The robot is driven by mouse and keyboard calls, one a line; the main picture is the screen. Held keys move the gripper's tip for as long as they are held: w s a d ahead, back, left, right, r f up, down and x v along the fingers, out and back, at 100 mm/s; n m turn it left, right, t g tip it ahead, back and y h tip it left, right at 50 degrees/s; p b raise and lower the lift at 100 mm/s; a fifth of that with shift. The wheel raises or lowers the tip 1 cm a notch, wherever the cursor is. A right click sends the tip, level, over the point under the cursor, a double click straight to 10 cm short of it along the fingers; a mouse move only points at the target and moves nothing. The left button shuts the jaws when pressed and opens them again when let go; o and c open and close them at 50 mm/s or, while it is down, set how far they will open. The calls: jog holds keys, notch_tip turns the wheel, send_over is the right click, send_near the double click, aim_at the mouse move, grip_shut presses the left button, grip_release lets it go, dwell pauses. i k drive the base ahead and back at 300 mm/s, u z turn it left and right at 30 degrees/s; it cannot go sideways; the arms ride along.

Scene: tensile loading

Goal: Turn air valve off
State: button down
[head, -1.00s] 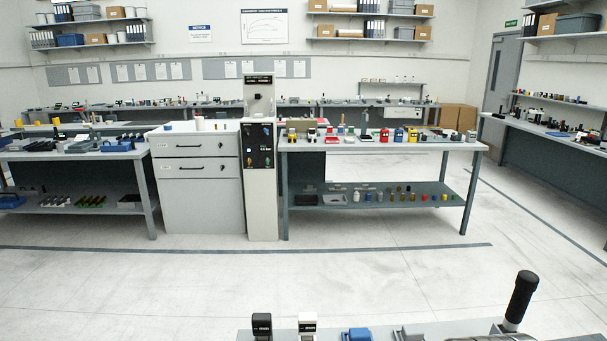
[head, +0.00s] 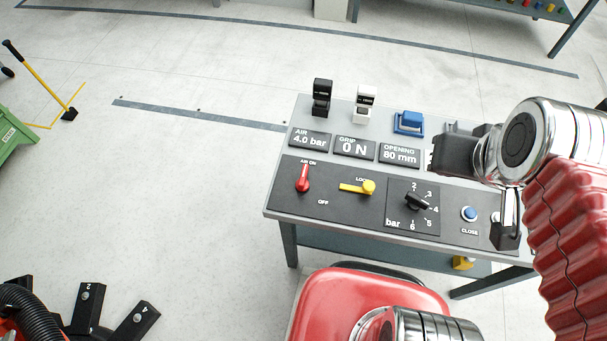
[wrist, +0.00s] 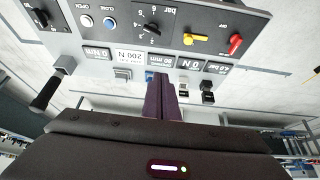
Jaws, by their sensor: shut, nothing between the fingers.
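The red air valve lever (head: 303,178) is on the dark control panel, at its left end in the head view. It points up toward the "AIR ON" label, with "OFF" marked lower right. In the wrist view, the red lever (wrist: 235,44) is at the upper right, and the panel appears upside down. The air display (head: 309,138) reads 4.0 bar. My gripper (head: 434,156) is over the right part of the bench, well right of the red lever and apart from it. In the wrist view its fingers (wrist: 157,80) are shut together and empty.
A yellow lever (head: 358,187) is right of the red one, then a black pressure knob (head: 417,202) and a blue button (head: 469,213). Black and white upright items (head: 322,97) and a blue block (head: 409,122) stand behind the displays. Open floor lies left of the bench.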

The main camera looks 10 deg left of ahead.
aim_at(302, 185)
jog(key=k, duration=1.35)
jog(key=u, duration=0.6)
jog(key=i, duration=1.2)
jog(key=u, duration=0.05)
